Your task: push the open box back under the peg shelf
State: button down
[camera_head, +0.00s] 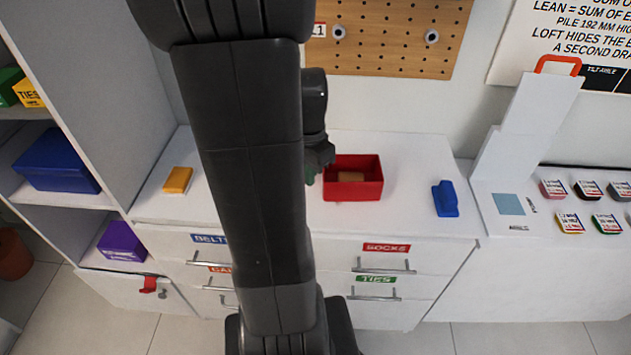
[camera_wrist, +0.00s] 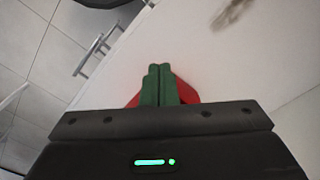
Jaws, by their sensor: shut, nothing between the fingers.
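The open red box (camera_head: 353,191) stands upright on the white counter top, right of my arm in the head view, with a small tan item (camera_head: 350,177) inside. My gripper (camera_head: 312,178) is at the box's left side in the head view, partly hidden by my arm. Its green fingers (camera_wrist: 159,70) are together and empty. I cannot tell whether they touch the box. A pegboard (camera_head: 390,50) with pegs is on the wall behind; no shelf on it is visible.
A yellow block (camera_head: 177,180) lies left on the counter, and a blue object (camera_head: 446,199) stands right. White counter (camera_head: 410,170) is clear between box and blue object. Labelled drawers (camera_head: 385,262) are below. A white stand (camera_head: 525,125) and several small jars are farther right.

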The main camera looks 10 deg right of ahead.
notch_tip(320, 180, down, 9)
jog(key=shift+f+b, duration=0.2)
jog(key=shift+b, duration=0.15)
jog(key=w+d, duration=0.2)
jog(key=shift+d+r+p, duration=0.2)
jog(key=shift+d+p, duration=0.2)
jog(key=shift+w+d, duration=0.2)
jog(key=shift+d, duration=0.05)
jog(key=w+d, duration=0.3)
jog(key=d, duration=0.2)
jog(key=w+d, duration=0.4)
jog(key=d, duration=0.2)
jog(key=w+d+p, duration=0.1)
jog(key=w+d, duration=0.3)
jog(key=d, duration=0.1)
jog(key=shift+w+d, duration=0.25)
jog(key=shift+d, duration=0.15)
